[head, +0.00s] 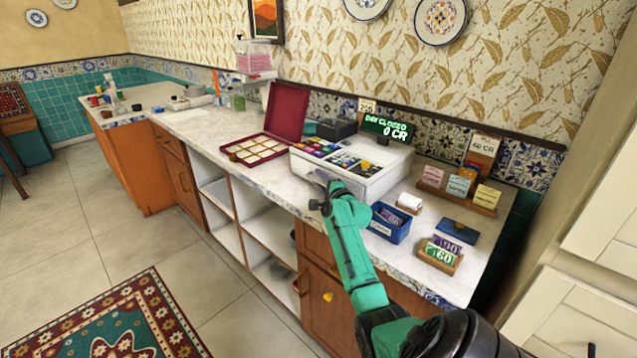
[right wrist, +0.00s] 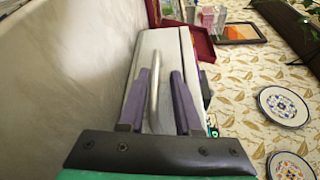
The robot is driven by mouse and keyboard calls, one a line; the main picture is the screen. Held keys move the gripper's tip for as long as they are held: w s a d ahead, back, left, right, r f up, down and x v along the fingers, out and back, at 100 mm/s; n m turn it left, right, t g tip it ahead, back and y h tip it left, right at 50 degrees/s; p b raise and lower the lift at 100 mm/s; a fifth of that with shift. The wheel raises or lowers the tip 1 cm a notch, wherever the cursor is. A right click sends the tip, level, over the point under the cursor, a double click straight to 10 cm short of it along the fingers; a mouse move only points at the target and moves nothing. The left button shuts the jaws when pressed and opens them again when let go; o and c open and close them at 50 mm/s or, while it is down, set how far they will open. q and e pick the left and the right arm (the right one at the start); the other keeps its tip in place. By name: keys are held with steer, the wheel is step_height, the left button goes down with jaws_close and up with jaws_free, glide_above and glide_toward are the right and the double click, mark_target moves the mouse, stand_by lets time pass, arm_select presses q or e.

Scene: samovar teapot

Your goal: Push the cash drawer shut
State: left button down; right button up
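The white cash register (head: 352,170) stands on the marble counter, with colored keys on top and a green display (head: 388,128) reading "DAY CLOSED 0 CR". My right gripper (head: 322,192) is at the register's front left, over the counter's front edge. In the right wrist view, its two purple fingers (right wrist: 162,74) are apart, with the silver handle (right wrist: 153,85) of the pale cash drawer front (right wrist: 163,50) between them. I cannot tell if they touch the drawer. The drawer front looks close to the register body; any small gap is hard to judge. My left gripper is out of view.
An open red case (head: 262,150) lies left of the register. A blue bin (head: 390,223), a paper roll (head: 410,202) and a card holder (head: 440,254) stand to its right. A wooden rack of cards (head: 458,188) stands behind them.

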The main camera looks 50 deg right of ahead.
steer(key=shift+s+a+f, duration=0.1)
steer(key=shift+f, duration=0.05)
steer(key=shift+s+a, duration=0.1)
steer(key=shift+s, duration=0.15)
steer(key=v, duration=0.6)
steer(key=shift+s+a, duration=0.1)
steer(key=shift+s, duration=0.25)
